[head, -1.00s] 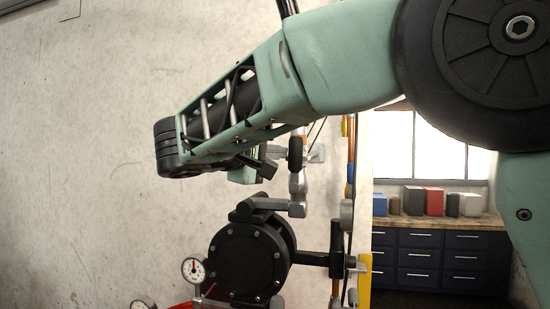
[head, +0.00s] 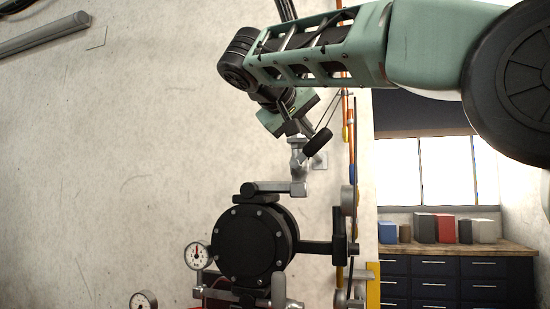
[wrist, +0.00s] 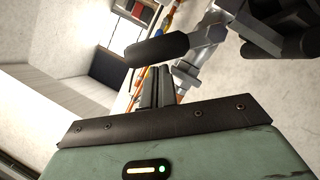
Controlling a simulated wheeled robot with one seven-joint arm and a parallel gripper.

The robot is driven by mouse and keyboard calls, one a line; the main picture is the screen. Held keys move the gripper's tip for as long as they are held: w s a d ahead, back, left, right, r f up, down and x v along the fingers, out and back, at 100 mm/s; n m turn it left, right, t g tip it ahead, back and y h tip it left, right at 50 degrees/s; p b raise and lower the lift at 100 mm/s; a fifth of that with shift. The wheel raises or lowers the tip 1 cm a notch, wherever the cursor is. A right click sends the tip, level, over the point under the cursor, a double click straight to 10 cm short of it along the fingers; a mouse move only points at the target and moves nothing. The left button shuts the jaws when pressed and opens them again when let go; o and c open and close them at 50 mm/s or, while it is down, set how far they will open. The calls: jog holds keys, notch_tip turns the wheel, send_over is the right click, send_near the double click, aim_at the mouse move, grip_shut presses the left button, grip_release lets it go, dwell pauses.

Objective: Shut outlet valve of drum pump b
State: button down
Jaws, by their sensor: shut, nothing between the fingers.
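The outlet valve (head: 297,158) sits on grey pipework above a round black pump (head: 250,243); no label shows which pump it is. Its lever has a black grip (head: 318,142), slanting up to the right in the head view. In the wrist view the black grip (wrist: 157,50) lies just beyond my fingertips on a metal lever (wrist: 207,36). My gripper (wrist: 158,75) is shut with nothing between its fingers. In the head view its green body is beside the valve, close to the lever; its fingertips are hard to make out there. I cannot tell whether they touch the grip.
A pressure gauge (head: 197,256) stands left of the pump, with another gauge (head: 143,301) lower left. Pipework with a yellow post (head: 373,285) stands right. A dark drawer cabinet (head: 455,285) is behind at right.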

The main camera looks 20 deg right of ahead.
aim_at(318, 138)
jog(key=d+f+m+y+b, duration=0.1)
jog(key=b, duration=0.1)
jog(key=s+d+f+m+b, duration=0.1)
jog(key=b, duration=0.2)
jog(key=shift+s+m+y, duration=0.15)
jog(key=shift+m+y, duration=0.15)
jog(key=shift+y, duration=0.1)
jog(key=f+m+t+y+b, duration=0.1)
jog(key=b, duration=0.2)
jog(key=s+d+m+y+b, duration=0.1)
jog(key=b, duration=0.2)
jog(key=shift+d+f+m+t, duration=0.25)
jog(key=shift+f+m+t, duration=0.05)
jog(key=shift+f+t, duration=0.1)
jog(key=shift+r, duration=0.1)
jog(key=r+p, duration=0.4)
jog(key=p, duration=0.1)
jog(key=shift+w+d+r, duration=0.15)
jog(key=shift+w+r, duration=0.1)
jog(key=shift+r, duration=0.1)
jog(key=v, duration=0.9)
jog(key=shift+s+a+f+b, duration=0.2)
jog(key=shift+s+a+b, duration=0.05)
jog(key=shift+b, duration=0.1)
